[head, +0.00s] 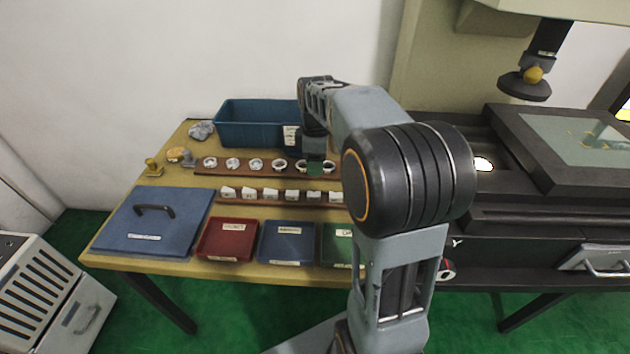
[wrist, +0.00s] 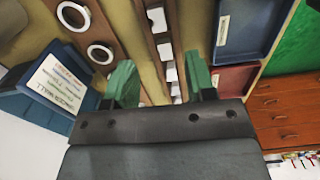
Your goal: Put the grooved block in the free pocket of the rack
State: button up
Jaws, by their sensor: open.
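My gripper (wrist: 160,78) is open, its two green fingers apart, with no held thing visible between them. In the head view my gripper (head: 315,167) hangs over the right part of the back row of rings. A brown rack (wrist: 148,38) with several white blocks (wrist: 157,19) shows beyond the fingers in the wrist view. In the head view these labelled white blocks (head: 270,195) stand in a row along the front rack. I cannot tell which block is grooved. I cannot make out a free pocket; my arm hides the rack's right end.
Several white rings (head: 233,163) sit on a brown strip behind the blocks. A blue bin (head: 246,123) stands at the back. Red (head: 228,240), blue (head: 287,244) and green (head: 337,247) trays line the front, beside a blue lid (head: 150,222) with a handle. A dark machine (head: 520,225) stands right.

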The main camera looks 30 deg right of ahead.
jog(key=s+a+f+m+t, duration=0.1)
jog(key=s+a+f+m, duration=0.1)
jog(key=s+a+m, duration=0.2)
jog(key=s+a+f+m+t, duration=0.2)
jog(key=s+a+m, duration=0.2)
jog(key=s+m, duration=0.3)
jog(key=shift+s+a+m, duration=0.4)
jog(key=shift+s, duration=1.75)
jog(key=shift+r, duration=0.1)
